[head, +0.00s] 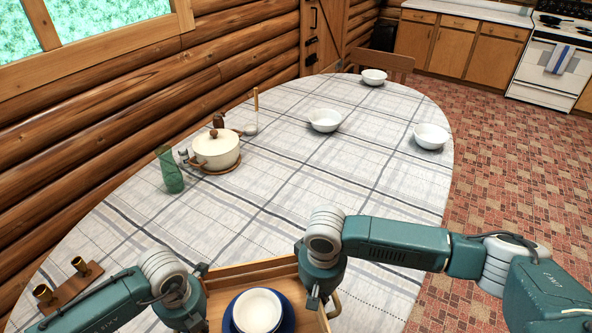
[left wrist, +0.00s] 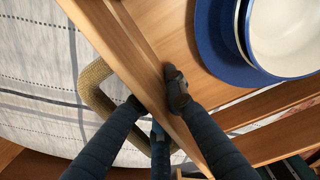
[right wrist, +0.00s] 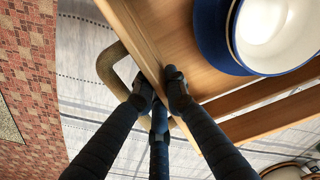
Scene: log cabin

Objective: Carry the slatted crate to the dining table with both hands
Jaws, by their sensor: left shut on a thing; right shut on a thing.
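The slatted crate (head: 262,268), of light wood, is at the bottom of the head view, over the near part of the dining table (head: 290,215). A blue plate with a white bowl (head: 257,311) on it sits inside. My left gripper (left wrist: 157,100) is shut on one side wall of the crate, by a tan handle (left wrist: 92,95). My right gripper (right wrist: 160,92) is shut on the opposite wall, by the other handle (right wrist: 112,70). Checked cloth shows below the crate in both wrist views. Whether the crate's bottom touches the cloth is hidden.
A lidded pot (head: 215,150), a green glass (head: 170,170) and a wooden block with brass cups (head: 68,283) stand along the left. Several white bowls (head: 325,120) stand toward the far and right side. The table's middle is clear.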

